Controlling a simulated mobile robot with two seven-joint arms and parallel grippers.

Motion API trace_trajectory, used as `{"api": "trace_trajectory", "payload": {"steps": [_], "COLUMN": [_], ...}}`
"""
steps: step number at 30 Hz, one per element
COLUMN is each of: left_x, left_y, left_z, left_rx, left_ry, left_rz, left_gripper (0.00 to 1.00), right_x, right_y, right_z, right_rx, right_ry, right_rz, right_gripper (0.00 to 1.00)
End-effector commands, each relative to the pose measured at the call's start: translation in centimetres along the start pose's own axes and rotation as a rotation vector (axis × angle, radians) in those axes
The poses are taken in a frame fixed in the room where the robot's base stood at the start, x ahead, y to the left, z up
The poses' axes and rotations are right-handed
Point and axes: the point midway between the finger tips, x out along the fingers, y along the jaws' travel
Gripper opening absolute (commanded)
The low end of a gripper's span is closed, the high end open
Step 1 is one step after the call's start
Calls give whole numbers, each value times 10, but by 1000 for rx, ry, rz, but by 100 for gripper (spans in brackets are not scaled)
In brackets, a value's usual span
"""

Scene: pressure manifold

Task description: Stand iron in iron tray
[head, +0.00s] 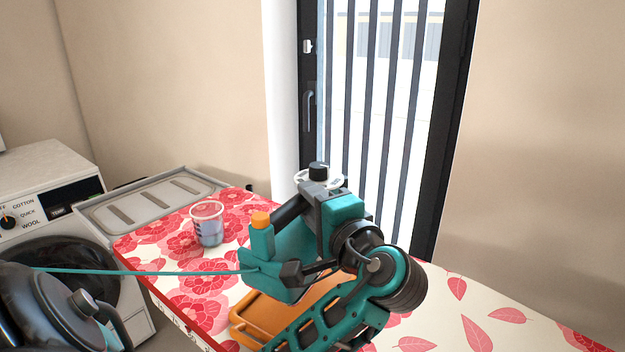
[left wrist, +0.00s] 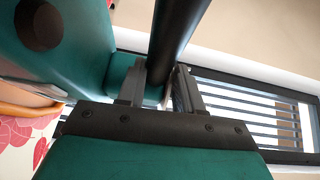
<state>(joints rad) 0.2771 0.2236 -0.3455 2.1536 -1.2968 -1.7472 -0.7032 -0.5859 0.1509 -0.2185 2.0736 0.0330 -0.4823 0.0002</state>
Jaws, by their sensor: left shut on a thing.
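The teal iron (head: 285,258) has a black handle (head: 291,209), an orange cap (head: 260,219) and a teal cord (head: 140,272) running left. My left gripper (head: 306,194) is shut on the handle. In the left wrist view its fingers (left wrist: 160,88) are around the dark handle (left wrist: 178,28), and the teal iron body (left wrist: 65,45) fills the upper left. The orange iron tray (head: 243,325) lies on the ironing surface, partly hidden by the iron and my arm. The iron overlaps the tray in the head view; I cannot tell whether they touch. My right gripper is not in view.
A clear measuring cup (head: 208,226) stands on the red floral cover (head: 165,240), left of the iron. A grey slotted rack (head: 165,200) adjoins it at the back. A washing machine (head: 45,185) stands at left. The pale leaf-patterned surface (head: 470,310) at right is clear.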

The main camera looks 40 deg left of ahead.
Motion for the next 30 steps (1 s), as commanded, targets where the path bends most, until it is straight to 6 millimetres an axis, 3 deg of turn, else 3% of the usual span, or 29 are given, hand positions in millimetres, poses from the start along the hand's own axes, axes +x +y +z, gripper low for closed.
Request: {"api": "trace_trajectory", "payload": {"steps": [10,19,30], "left_x": [1,2,2], "left_y": [27,70,75], "left_z": [1,3,3], "left_rx": [-3,-3,-7], "left_ry": [0,0,0], "left_rz": [-8,-9,-8], "left_gripper": [0,0,0], "right_x": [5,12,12], "right_y": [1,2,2], "right_z": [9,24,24], "right_rx": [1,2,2], "right_ry": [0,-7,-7], "right_rz": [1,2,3], "right_gripper": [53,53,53]}}
